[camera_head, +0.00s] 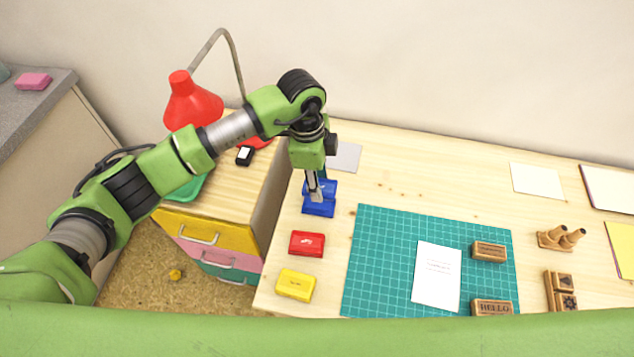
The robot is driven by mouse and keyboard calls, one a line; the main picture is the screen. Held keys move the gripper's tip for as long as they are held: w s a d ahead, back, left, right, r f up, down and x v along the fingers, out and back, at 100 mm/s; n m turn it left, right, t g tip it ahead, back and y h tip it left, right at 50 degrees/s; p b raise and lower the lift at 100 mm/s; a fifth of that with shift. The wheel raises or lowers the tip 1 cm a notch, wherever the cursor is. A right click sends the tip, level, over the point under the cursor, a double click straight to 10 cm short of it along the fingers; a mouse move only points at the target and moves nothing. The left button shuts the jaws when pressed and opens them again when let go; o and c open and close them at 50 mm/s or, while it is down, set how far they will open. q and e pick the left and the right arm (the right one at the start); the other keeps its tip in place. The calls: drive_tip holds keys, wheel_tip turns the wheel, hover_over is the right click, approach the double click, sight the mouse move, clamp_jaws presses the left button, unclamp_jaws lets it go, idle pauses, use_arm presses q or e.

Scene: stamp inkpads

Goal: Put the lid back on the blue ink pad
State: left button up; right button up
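Two blue parts of the blue ink pad are on the wooden table near its left edge. The front blue part (318,209) lies nearer to me, and the rear blue part (329,187) sits just behind it. Which is the lid and which the base I cannot tell. My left gripper (315,196) points down at the blue parts and covers some of them. Its fingers look close together, but whether they hold anything is too small to see. My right gripper is not in view.
A red ink pad (307,244) and a yellow ink pad (295,285) lie in front of the blue parts. A green cutting mat (385,255) with white paper (436,275) and wooden stamps (489,252) is to the right. A red lamp (193,103) stands left, behind my arm.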

use_arm(q)
drive_tip(key=shift+a+f, duration=0.15)
drive_tip(key=shift+f, duration=0.25)
drive_tip(key=shift+f+b, duration=1.7)
drive_tip(key=shift+f, duration=0.75)
drive_tip(key=shift+f, duration=0.3)
drive_tip(key=shift+f, duration=0.25)
idle(0.4)
